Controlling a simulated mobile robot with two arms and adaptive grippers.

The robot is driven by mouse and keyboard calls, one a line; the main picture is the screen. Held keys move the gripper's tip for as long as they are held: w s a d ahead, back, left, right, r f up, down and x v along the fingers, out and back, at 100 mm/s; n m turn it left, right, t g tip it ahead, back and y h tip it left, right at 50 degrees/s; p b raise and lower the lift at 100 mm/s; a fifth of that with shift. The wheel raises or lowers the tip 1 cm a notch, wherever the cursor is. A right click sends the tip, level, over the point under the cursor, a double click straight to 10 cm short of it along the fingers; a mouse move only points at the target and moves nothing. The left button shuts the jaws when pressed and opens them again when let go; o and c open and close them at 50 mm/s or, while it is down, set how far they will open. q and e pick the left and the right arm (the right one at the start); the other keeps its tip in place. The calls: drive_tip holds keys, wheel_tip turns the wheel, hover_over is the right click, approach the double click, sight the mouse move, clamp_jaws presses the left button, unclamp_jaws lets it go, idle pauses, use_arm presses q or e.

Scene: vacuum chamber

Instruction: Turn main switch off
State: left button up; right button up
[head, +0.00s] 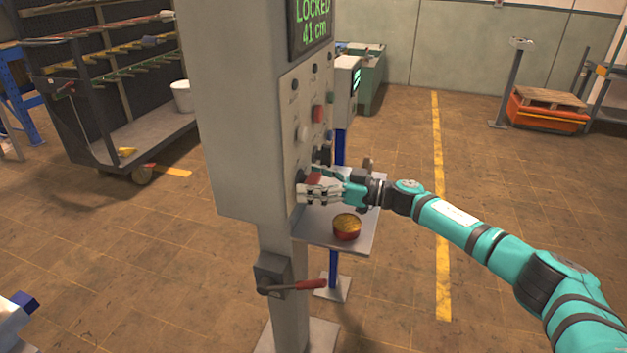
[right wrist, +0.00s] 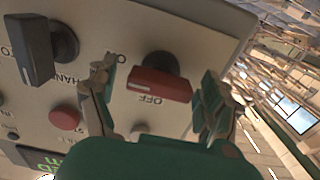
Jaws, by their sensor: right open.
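The main switch appears to be the red rotary handle (right wrist: 160,85) on a dark round base on the light grey panel (right wrist: 200,22). "OFF" is printed beside it, and another label starting with "O" is partly hidden by a finger. In the head view its red handle (head: 314,179) shows just behind my fingers. My right gripper (right wrist: 158,74) is open, with one finger on each side of the red handle. Gaps show between the handle and both fingers; contact is not visible. In the head view the right gripper (head: 304,191) is at the cabinet's panel side. My left gripper is not in view.
A black selector knob (right wrist: 38,50) and a red button (right wrist: 66,118) sit near the switch. Open floor lies to the right.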

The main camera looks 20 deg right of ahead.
drive_tip(key=shift+c, duration=0.4)
drive_tip(key=shift+c, duration=1.2)
drive_tip(key=c, duration=0.8)
drive_tip(key=shift+c, duration=0.2)
